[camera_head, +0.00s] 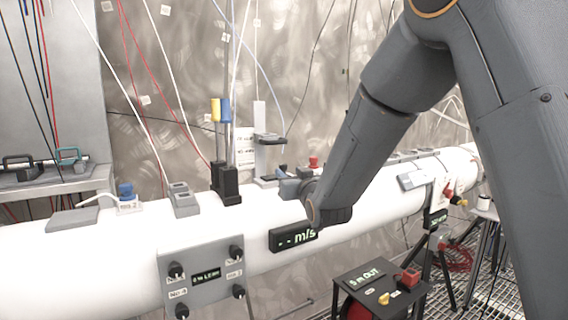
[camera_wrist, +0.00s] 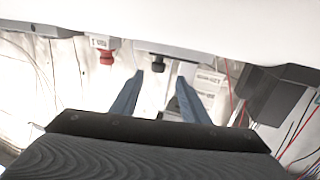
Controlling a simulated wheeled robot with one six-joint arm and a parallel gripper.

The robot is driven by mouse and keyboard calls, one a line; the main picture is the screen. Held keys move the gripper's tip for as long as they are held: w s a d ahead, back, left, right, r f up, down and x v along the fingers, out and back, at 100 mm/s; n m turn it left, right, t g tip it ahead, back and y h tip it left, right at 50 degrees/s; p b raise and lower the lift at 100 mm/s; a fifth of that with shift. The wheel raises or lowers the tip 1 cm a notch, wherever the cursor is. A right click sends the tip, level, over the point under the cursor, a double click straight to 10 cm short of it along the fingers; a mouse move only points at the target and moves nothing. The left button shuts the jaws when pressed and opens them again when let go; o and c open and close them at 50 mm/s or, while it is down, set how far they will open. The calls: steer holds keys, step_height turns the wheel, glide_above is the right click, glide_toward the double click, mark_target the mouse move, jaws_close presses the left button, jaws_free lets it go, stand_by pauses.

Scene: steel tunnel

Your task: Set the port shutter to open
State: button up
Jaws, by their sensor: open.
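My gripper (camera_wrist: 160,76) is open in the wrist view, its two blue-grey fingers spread apart with nothing held between them. A small black knob (camera_wrist: 158,66) under a grey plate (camera_wrist: 185,51) shows between the fingertips; whether they touch it I cannot tell. A red knob (camera_wrist: 106,57) with a white label stands to its left. In the head view a red knob (camera_head: 313,161) shows on top of the white pipe (camera_head: 120,240), beside my arm. My gripper there is largely hidden by my arm. No readable label names the port shutter, and I cannot tell its setting.
On the pipe's front are a grey panel (camera_head: 207,288) with several black knobs and an "m/s" display (camera_head: 293,237). A stand (camera_head: 268,140) and yellow and blue upright parts (camera_head: 221,110) rise behind. A black box (camera_head: 380,290) stands below right. Cables hang at the back.

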mark_target(284, 167)
steer(key=shift+w+a+r, duration=0.1)
steer(key=shift+w, duration=0.85)
steer(key=shift+p+x, duration=1.1)
steer(key=shift+x, duration=2.4)
jaws_close()
